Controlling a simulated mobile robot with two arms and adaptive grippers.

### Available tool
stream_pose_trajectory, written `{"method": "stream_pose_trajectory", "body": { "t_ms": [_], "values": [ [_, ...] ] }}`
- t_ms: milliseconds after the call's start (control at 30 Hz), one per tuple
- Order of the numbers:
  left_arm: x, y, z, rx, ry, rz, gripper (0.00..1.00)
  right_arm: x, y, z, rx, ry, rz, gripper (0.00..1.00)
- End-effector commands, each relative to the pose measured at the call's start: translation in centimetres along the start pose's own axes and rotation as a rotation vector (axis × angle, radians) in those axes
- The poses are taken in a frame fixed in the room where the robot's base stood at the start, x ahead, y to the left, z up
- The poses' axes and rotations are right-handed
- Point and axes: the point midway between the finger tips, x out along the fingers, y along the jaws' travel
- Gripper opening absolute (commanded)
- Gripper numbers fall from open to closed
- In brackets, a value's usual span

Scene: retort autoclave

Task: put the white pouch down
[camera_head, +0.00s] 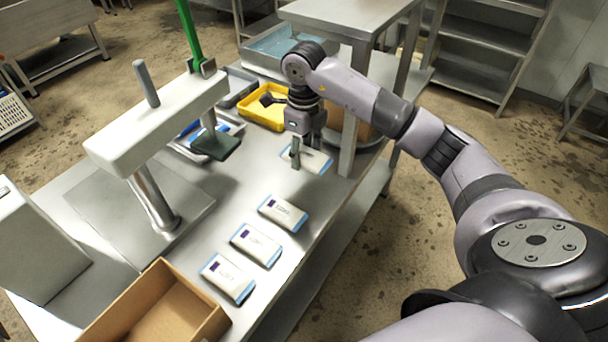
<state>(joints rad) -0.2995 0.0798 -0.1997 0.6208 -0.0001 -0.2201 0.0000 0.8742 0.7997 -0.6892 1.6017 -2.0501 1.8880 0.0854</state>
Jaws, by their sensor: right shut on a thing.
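My right gripper (304,148) points down over the far part of the steel table (265,182). It is shut on a white pouch (318,160) with blue edges, which looks flat and low, close to the tabletop. I cannot tell whether the pouch touches the table, and the gripper hides part of it. Three similar pouches lie in a slanting row nearer to me: a far one (283,213), a middle one (256,246) and a near one (228,278). My left gripper is out of view.
A press with a green lever (190,35) stands left of the pouches. A yellow tray (262,115) and a grey-blue tub (272,55) sit behind the gripper. A raised steel shelf (350,15) has its leg right of the gripper. An open cardboard box (195,330) is at the near edge.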

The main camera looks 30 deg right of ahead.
Motion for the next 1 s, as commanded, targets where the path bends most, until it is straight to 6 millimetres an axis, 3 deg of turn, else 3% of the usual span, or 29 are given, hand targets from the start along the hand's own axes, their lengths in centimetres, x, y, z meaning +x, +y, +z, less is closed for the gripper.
{"method": "stream_pose_trajectory", "body": {
  "t_ms": [200, 400, 767, 867, 1000],
  "values": [
    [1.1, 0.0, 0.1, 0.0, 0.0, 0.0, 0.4, -5.9, -0.1, 0.1, 0.001, -0.004, -0.004, 0.15],
    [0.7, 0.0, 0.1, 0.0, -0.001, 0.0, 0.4, -8.6, -0.1, 0.0, 0.0, -0.001, -0.002, 0.15],
    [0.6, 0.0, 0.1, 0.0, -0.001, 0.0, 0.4, -9.0, 0.4, 0.0, -0.06, 0.001, 0.0, 0.15],
    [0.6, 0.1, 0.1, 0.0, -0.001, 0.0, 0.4, -8.6, 1.3, -0.1, -0.198, 0.002, -0.001, 0.15],
    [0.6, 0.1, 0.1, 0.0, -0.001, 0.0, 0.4, -7.8, 3.4, -0.4, -0.522, 0.002, 0.0, 0.15]
  ]
}}
